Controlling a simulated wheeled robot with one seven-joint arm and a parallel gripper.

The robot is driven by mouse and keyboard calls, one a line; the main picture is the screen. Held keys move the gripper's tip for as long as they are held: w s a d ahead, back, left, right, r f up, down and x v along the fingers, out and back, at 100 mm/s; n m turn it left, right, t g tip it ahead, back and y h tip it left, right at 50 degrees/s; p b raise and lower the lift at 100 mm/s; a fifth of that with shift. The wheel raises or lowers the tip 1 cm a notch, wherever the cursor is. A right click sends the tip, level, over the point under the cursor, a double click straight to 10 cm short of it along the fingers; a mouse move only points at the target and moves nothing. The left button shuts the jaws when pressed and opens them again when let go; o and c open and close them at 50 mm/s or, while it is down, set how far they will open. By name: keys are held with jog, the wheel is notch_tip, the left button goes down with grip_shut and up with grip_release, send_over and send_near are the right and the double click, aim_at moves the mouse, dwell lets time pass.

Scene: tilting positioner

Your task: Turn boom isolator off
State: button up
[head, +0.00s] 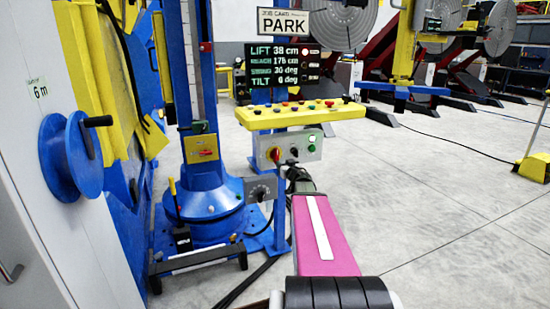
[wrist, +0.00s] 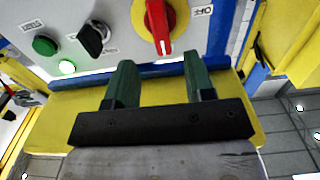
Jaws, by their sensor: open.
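A red rotary handle on a yellow disc (wrist: 160,22) sits on a grey control box in the wrist view, and the same switch (head: 273,154) shows in the head view. Its handle points down in the wrist picture, and an upside-down OFF label (wrist: 202,10) lies to its right. I cannot read a label naming it as the boom isolator. My gripper (wrist: 158,78) is open and empty, its two dark green fingers apart and just below the switch in the wrist picture. In the head view my arm hides most of the gripper.
Beside the switch are a black knob (wrist: 94,38) and a green START button (wrist: 45,45), with a lit green lamp. A yellow pendant (head: 300,114) with several buttons is above the box. Another red handle (head: 205,153) is on the blue column.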

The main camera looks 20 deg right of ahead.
aim_at(278, 158)
jog(key=w, duration=0.9)
jog(key=shift+w+a, duration=0.15)
jog(key=shift+w, duration=0.05)
grip_shut()
